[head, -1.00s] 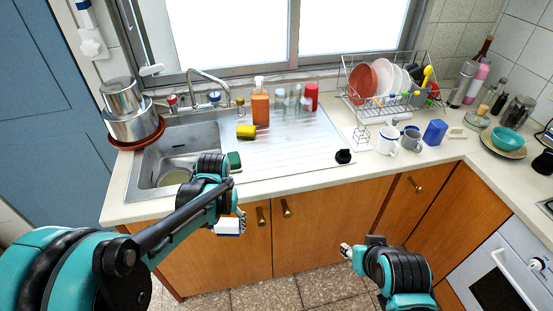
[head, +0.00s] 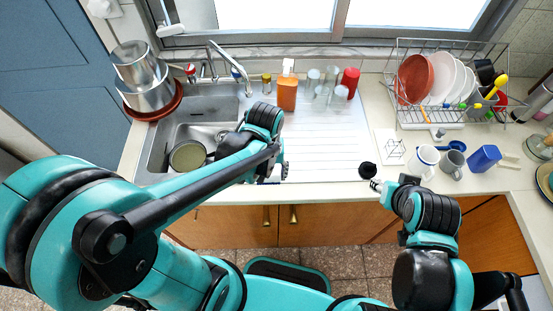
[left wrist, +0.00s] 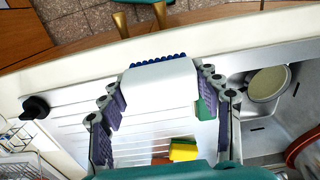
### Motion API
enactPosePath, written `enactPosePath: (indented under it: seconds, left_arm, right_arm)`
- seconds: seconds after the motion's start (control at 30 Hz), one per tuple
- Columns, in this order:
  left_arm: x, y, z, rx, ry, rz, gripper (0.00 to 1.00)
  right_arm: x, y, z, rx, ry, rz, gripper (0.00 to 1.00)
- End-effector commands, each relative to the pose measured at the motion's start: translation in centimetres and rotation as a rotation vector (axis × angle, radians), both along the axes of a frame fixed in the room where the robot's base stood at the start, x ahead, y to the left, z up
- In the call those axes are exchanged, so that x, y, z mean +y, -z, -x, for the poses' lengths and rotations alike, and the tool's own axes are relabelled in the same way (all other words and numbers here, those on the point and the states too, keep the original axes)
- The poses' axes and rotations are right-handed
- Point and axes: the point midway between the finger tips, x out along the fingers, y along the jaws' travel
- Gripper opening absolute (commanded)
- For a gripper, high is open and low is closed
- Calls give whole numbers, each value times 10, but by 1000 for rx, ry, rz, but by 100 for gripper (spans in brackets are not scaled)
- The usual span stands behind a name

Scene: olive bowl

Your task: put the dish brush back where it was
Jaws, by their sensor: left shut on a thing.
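The dish brush (left wrist: 160,85) is a white block with blue bristles, seen between the fingers in the left wrist view. My left gripper (left wrist: 162,108) is shut on it. In the head view my left gripper (head: 281,168) is over the front part of the sink's drainboard (head: 325,140), and the brush is mostly hidden by the hand. Whether the brush touches the drainboard cannot be told. My right gripper (head: 377,187) is at the counter's front edge, close to a small black round object (head: 367,170); its finger opening is unclear.
An olive bowl (head: 187,156) lies in the sink basin. A yellow sponge (left wrist: 184,150) and a green pad (left wrist: 205,109) are near my left gripper. An orange soap bottle (head: 287,93), jars, a dish rack (head: 440,120) and mugs (head: 424,160) stand behind and right.

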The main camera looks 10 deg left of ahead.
Motion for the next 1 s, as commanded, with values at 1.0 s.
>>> enactPosePath:
  seconds: [1.0]
  left_arm:
    - [3, 93, -88, 0, 1, 0, 36]
  right_arm:
    - [0, 36, 0, 0, 0, 0, 40]
